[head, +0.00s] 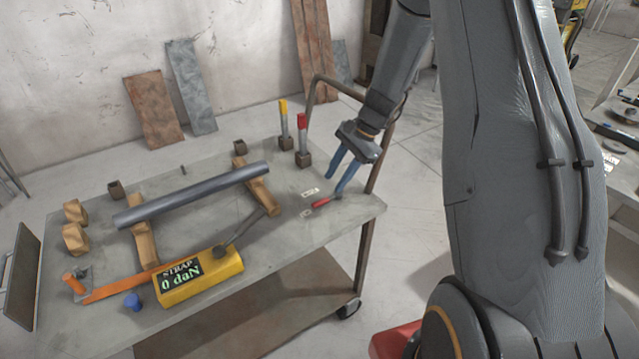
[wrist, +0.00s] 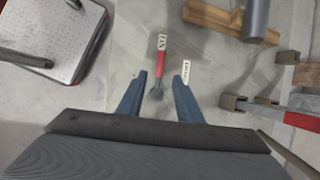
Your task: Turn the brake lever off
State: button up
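The brake lever (head: 322,203) has a red handle and a grey shaft, and lies low over the right end of the grey table. In the wrist view the lever (wrist: 159,63) runs up the middle, its red end at a small white label (wrist: 162,42) that seems to read "ON". A second white label (wrist: 185,72) lies to its right; its text is unclear. My gripper (head: 335,186) is open above the lever. In the wrist view its blue fingers (wrist: 161,76) stand apart on either side of the lever's grey shaft, with gaps visible. Contact does not show.
A yellow strap box (head: 215,283) reading "0 daN" has a dark handle leaning toward the lever. A grey pipe (head: 190,195) rests on wooden blocks. Red-topped (head: 302,135) and yellow-topped (head: 284,122) posts stand behind. The table's right corner is clear.

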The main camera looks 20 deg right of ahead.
aim_at(322, 201)
jog(key=shift+p+x, duration=0.8)
jog(key=shift+x, duration=3.1)
grip_shut()
